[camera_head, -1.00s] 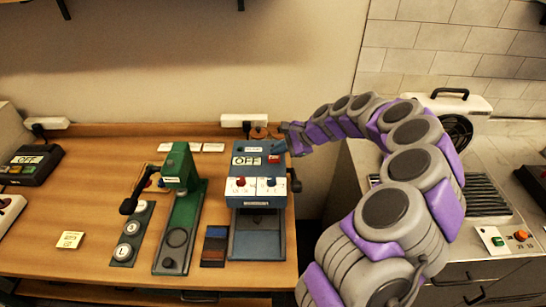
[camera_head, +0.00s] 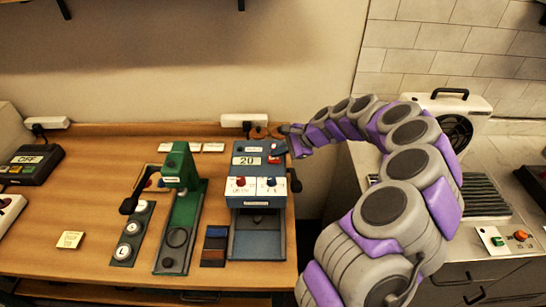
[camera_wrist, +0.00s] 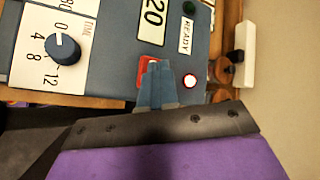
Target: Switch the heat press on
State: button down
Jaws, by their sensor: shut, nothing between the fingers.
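The blue heat press (camera_head: 257,218) stands at the right end of the wooden table. Its display (camera_head: 247,161) reads 20, and the display also shows in the wrist view (camera_wrist: 153,14). A red switch (camera_wrist: 146,70) lies under my gripper's fingertips in the wrist view, partly hidden by them.
A green press (camera_head: 180,215) and a strip of round badges (camera_head: 131,235) stand left of the heat press. A white power strip (camera_head: 244,120) lies behind it. A black handle (camera_head: 295,182) sticks out on its right side.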

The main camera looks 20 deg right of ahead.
aim_at(277, 159)
jog(key=shift+a+r+p, duration=0.25)
jog(key=shift+r+p, duration=0.6)
jog(key=shift+r, duration=0.1)
notch_tip(277, 159, up, 6)
jog(key=p, duration=0.4)
jog(key=shift+p, duration=0.35)
